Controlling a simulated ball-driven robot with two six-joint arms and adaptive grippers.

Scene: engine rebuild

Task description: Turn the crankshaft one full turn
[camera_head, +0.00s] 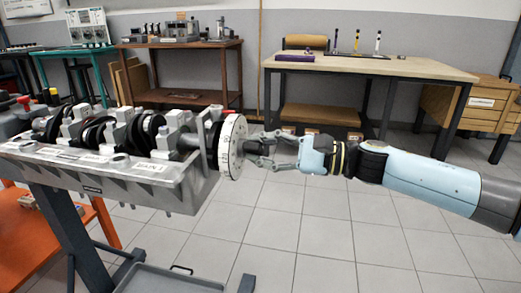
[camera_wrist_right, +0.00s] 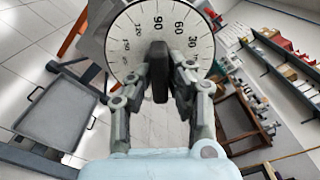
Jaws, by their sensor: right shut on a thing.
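The crankshaft (camera_head: 124,131), with dark rounded webs, lies along the top of the grey engine block (camera_head: 180,188) under light grey bearing caps. A white graduated disc (camera_head: 233,150) stands upright at its right end. My right gripper (camera_head: 258,150) is in front of the disc's middle, coming from the right. In the right wrist view, the right gripper (camera_wrist_right: 160,75) is shut on a dark bar (camera_wrist_right: 159,85) at the disc's middle. My left gripper is not in view.
The block rests on a dark stand (camera_head: 62,225) with a grey tray (camera_head: 185,278) low beneath it. An orange bench (camera_head: 22,235) is at the left. A wooden-topped table (camera_head: 370,66) stands behind. The tiled floor at the front right is clear.

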